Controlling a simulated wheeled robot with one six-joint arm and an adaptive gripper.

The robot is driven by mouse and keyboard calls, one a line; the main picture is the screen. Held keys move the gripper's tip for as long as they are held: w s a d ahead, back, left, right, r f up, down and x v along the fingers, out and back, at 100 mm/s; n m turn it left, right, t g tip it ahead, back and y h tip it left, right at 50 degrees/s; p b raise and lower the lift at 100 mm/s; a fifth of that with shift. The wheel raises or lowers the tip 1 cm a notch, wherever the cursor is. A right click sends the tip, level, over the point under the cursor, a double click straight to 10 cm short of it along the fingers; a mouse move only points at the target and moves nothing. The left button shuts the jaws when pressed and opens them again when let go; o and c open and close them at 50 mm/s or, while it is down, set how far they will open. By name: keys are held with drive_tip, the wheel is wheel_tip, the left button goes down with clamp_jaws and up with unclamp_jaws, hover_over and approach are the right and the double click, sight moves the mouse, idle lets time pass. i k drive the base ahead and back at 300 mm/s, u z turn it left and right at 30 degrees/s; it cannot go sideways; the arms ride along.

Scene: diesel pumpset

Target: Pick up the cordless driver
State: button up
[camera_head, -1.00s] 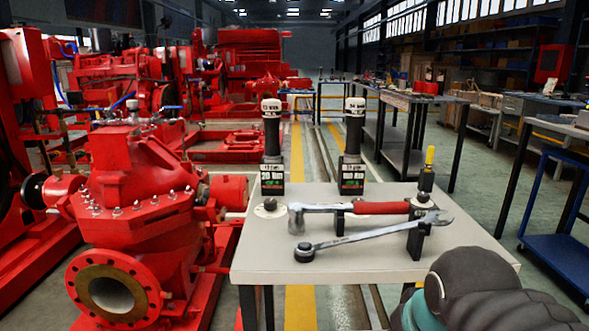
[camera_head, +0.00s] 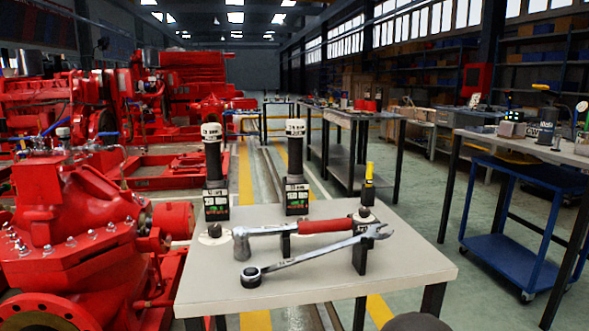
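Two upright dark tools with pale caps and black block bases with labels stand along the back of the light-topped table (camera_head: 330,275). They look like cordless drivers: a left driver (camera_head: 213,170) and a right driver (camera_head: 295,166). Both rest on the tabletop, apart from each other. I cannot tell which one the task means. My gripper does not show. Only a small dark rounded piece, apparently of my arm, shows at the bottom edge, in front of the table.
A red pump (camera_head: 85,230) is left. A blue cart (camera_head: 515,240) is right, with open floor between.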

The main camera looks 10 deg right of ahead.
sight(296, 128)
drive_tip(key=k, duration=1.2)
drive_tip(key=z, duration=0.45)
drive_tip(key=i, duration=0.75)
drive_tip(key=z, duration=0.05)
